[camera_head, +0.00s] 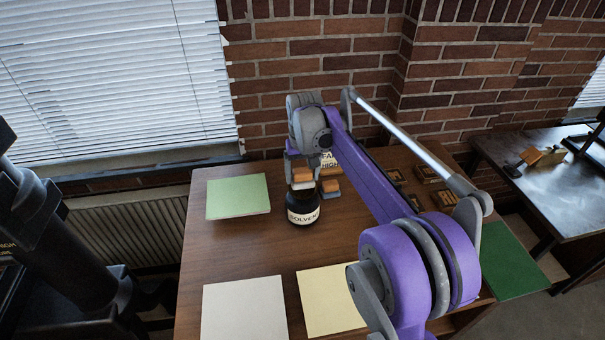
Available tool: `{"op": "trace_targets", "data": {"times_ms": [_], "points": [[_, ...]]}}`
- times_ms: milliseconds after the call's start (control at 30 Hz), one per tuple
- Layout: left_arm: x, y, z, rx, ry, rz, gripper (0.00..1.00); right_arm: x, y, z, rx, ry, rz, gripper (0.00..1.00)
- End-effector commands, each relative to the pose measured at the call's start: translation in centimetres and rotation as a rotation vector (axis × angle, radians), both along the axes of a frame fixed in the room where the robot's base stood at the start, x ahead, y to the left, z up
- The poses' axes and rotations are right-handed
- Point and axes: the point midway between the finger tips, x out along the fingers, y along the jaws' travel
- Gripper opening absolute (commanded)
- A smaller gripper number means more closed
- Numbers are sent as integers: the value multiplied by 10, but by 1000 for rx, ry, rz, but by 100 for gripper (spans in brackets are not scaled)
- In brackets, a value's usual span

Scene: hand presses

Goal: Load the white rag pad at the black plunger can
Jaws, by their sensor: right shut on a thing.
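The black plunger can (303,213), with a white label reading "SOLVENT", stands upright on the wooden table. My right gripper (301,172) points down directly over the can. It is shut on a small tan and pale block-shaped thing (302,184), which I take to be the white rag pad. The pad is at the top of the can; I cannot tell whether it touches. The gripper partly hides the pad and the can's top. My left gripper is not in view.
A green sheet stack (238,196), a white sheet (245,310) and a cream sheet (328,300) lie on the table (225,250). Small wooden blocks (427,173) lie behind my right arm.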

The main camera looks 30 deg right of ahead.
Motion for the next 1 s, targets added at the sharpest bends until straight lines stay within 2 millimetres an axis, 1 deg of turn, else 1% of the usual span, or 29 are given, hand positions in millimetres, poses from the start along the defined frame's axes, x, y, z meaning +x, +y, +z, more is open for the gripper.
{"op": "trace_targets", "data": {"times_ms": [333, 1000], "points": [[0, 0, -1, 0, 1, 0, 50, 0, 0, -1, 0, 0, 0, 36], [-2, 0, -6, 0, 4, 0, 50, 0, 0, -9, 0, 0, 0, 36]]}}
